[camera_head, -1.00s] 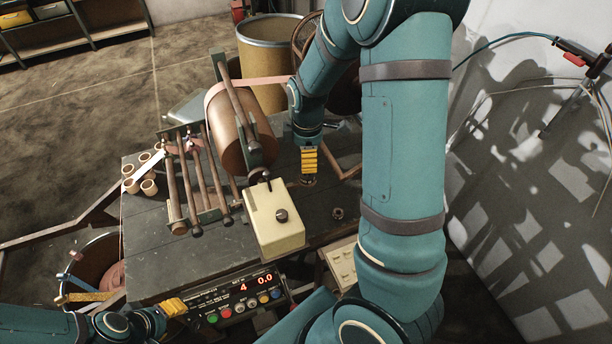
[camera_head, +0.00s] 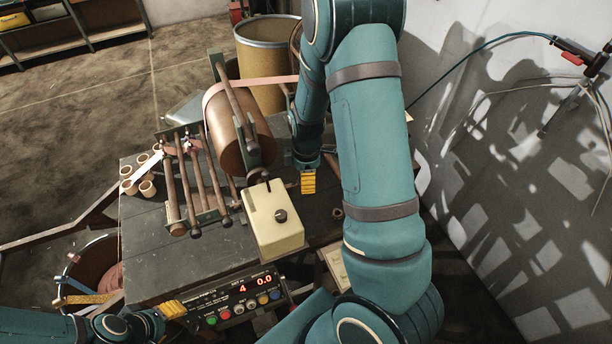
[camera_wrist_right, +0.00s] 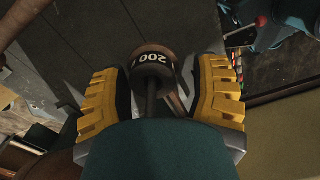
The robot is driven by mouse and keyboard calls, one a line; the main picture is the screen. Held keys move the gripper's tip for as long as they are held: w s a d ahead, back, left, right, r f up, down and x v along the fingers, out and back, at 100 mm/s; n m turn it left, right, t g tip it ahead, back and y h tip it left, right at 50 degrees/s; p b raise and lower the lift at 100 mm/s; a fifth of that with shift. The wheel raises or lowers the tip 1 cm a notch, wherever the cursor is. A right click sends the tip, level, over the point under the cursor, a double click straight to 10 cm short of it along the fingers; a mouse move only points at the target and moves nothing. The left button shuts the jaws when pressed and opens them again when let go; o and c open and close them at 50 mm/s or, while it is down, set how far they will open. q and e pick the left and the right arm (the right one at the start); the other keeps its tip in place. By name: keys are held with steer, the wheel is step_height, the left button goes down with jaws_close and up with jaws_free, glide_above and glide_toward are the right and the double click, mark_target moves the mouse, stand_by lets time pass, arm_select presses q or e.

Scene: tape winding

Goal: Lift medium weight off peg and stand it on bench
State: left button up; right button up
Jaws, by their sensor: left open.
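In the right wrist view, a weight (camera_wrist_right: 152,62) with a copper-coloured rim and a black band reading "200" lies ahead between my right fingers. A thin dark stem (camera_wrist_right: 151,98) runs from it toward the camera. My right gripper (camera_wrist_right: 160,92) is open, its yellow fingers on either side of the stem with gaps showing. In the head view my right gripper (camera_head: 308,183) points down over the bench (camera_head: 225,262); the weight there is hidden or too small to tell. My left gripper (camera_head: 173,309) is open at the bench's front left. I cannot tell the peg apart.
Behind are a copper roll (camera_head: 232,135) and guide rods (camera_head: 196,185). A small brown ring (camera_head: 337,213) lies near my right arm. A control panel (camera_head: 235,297) fronts the bench; cardboard cores (camera_head: 146,189) stand at left.

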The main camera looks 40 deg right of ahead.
jaws_close()
step_height(320, 180, up, 10)
steer(key=shift+s+a+f+p, duration=0.1)
steer(key=shift+p, duration=0.35)
